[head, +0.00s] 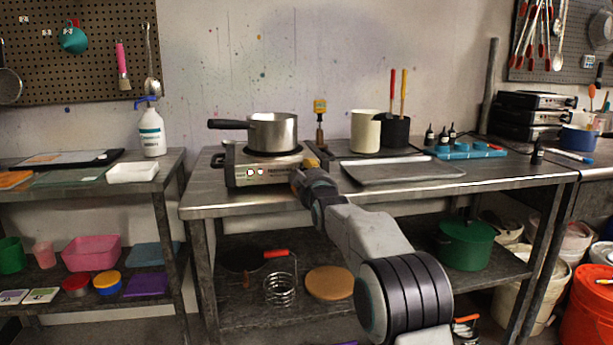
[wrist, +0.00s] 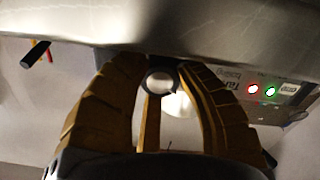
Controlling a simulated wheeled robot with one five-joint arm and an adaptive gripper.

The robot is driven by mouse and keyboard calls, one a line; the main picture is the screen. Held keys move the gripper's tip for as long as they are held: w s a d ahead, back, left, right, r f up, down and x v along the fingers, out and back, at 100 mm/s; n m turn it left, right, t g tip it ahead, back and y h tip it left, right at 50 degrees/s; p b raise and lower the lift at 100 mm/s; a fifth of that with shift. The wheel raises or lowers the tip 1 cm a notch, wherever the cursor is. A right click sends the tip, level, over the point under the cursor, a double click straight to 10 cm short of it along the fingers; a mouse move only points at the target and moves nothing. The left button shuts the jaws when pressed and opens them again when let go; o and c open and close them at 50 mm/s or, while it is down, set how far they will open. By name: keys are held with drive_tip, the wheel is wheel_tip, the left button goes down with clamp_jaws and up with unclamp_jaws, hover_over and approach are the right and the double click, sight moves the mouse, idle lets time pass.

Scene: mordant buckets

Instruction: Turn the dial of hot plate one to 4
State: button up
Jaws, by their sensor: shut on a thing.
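A silver hot plate (head: 240,177) stands on the steel bench with a saucepan (head: 273,131) on top. My gripper (head: 300,175) is at the right end of its front panel and covers the dial in the head view. In the wrist view, the picture is turned over and the panel (wrist: 238,88) shows a red and a green light. There the yellow-brown fingers of my gripper (wrist: 165,75) close around the round dial (wrist: 160,82). The dial's mark and numbers cannot be read.
A metal tray (head: 400,172) lies right of my gripper. Behind it stand a cream pot (head: 365,131) and a black pot (head: 394,132) with tools. A brush-like tool (head: 320,125) stands behind the hot plate. The bench's front edge (head: 400,194) runs below my arm.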

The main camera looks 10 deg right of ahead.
drive_tip(key=shift+r+m, duration=0.4)
drive_tip(key=shift+m, duration=0.8)
drive_tip(key=o, duration=0.8)
drive_tip(key=shift+a, duration=0.1)
drive_tip(key=o, duration=0.4)
drive_tip(key=shift+f, duration=0.2)
drive_tip(key=shift+s, duration=0.1)
drive_tip(key=s, duration=1.1)
drive_tip(key=shift+s, duration=0.4)
